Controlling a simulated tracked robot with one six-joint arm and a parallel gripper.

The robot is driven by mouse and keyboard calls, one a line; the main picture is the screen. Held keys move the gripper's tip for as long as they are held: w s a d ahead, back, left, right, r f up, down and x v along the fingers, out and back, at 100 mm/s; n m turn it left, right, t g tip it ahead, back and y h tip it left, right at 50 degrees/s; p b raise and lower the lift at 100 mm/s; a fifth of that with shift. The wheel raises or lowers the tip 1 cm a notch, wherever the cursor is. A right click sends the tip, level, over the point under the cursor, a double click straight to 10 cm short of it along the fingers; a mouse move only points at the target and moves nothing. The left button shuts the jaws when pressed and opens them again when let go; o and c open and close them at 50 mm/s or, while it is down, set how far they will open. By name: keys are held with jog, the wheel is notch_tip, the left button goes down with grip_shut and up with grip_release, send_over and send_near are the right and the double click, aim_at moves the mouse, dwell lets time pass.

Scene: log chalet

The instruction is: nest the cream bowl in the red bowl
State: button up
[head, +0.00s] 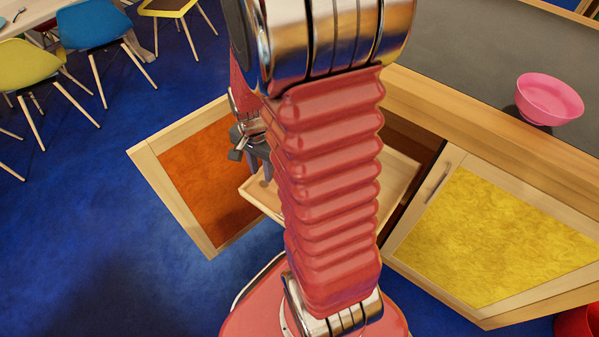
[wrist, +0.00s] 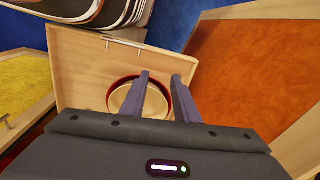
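The red bowl (wrist: 113,86) sits in a pale wooden drawer (wrist: 78,62), its rim showing as a dark red ring in the wrist view. The cream bowl (wrist: 122,100) lies inside that ring; I cannot tell how deep it sits. My gripper (wrist: 161,75) is open and empty, its two grey fingers apart over the right part of the bowls and hiding some of them. In the head view my gripper (head: 260,168) is above the drawer (head: 259,195), partly behind my arm, and the bowls are hidden.
An open orange-panelled door (head: 205,180) is left of the drawer, a yellow-panelled door (head: 490,235) right of it. A pink bowl (head: 548,98) stands on the dark counter (head: 470,55). A red object (head: 578,322) shows at lower right. Chairs (head: 92,28) stand far left.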

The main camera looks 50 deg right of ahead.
jog(key=shift+o, duration=0.6)
jog(key=a+r+n+t, duration=0.2)
jog(key=a+r+n, duration=0.6)
jog(key=r, duration=0.6)
jog(key=shift+s+a+t, duration=0.3)
jog(key=shift+a, duration=0.15)
jog(key=s+a+r+n+t, duration=0.2)
jog(key=s+a+r+n, duration=0.4)
jog(key=r, duration=0.3)
jog(key=shift+s+a+r+n, duration=0.15)
jog(key=shift+s+a+n, duration=0.2)
jog(key=shift+a+n, duration=0.5)
jog(key=shift+d, duration=0.1)
